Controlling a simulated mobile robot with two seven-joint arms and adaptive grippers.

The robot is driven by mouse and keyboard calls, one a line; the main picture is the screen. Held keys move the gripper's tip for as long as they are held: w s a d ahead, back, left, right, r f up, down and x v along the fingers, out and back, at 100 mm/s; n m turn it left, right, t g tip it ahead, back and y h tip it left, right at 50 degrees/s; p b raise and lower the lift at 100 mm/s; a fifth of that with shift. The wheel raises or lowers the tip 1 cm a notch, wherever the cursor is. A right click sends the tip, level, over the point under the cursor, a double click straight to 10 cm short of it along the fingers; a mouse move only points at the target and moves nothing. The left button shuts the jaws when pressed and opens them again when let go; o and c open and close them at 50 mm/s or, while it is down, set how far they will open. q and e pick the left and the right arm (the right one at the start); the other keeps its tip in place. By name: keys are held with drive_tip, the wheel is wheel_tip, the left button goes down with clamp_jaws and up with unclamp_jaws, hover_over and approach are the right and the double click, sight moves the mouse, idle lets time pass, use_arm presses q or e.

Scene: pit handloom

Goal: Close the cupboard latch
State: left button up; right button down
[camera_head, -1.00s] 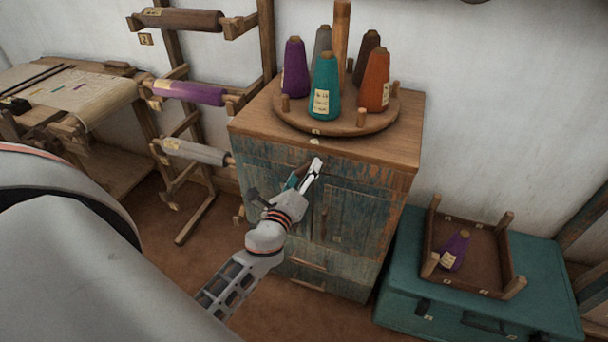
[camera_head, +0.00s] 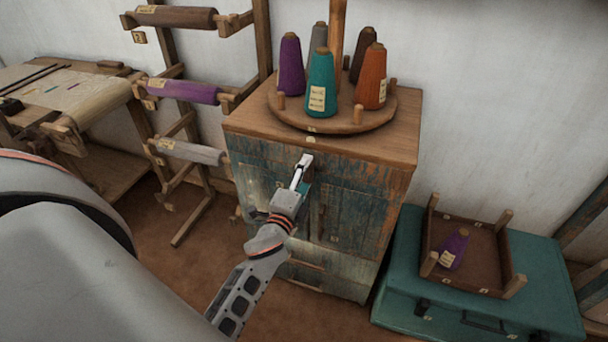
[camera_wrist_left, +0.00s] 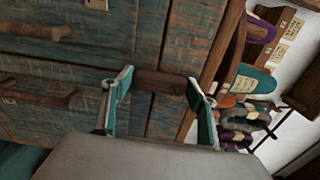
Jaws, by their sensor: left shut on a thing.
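The wooden cupboard (camera_head: 262,200) has worn blue-green doors. Its latch (camera_wrist_left: 160,82) is a short brown wooden bar near the top of the doors, seen in the left wrist view. The bar lies roughly parallel to the door handles (camera_wrist_left: 40,100). My left gripper (camera_head: 304,170) is at the upper front of the cupboard. In the left wrist view, its teal-padded fingers (camera_wrist_left: 159,88) stand at the two ends of the latch, shut on it. In the head view the gripper hides most of the latch. My right gripper is not in view.
A round stand (camera_head: 290,117) with several yarn cones is on the cupboard top. A teal chest (camera_head: 400,270) at right carries a wooden tray (camera_head: 492,287) with a purple cone. A roller rack (camera_head: 180,175) and loom (camera_head: 85,105) stand at left. Brown floor shows in front.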

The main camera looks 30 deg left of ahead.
use_arm(q)
drive_tip(key=shift+n, duration=0.3)
drive_tip(key=o, duration=1.1)
drive_tip(key=shift+s+d, duration=0.1)
drive_tip(key=shift+s, duration=0.15)
drive_tip(key=v, duration=0.7)
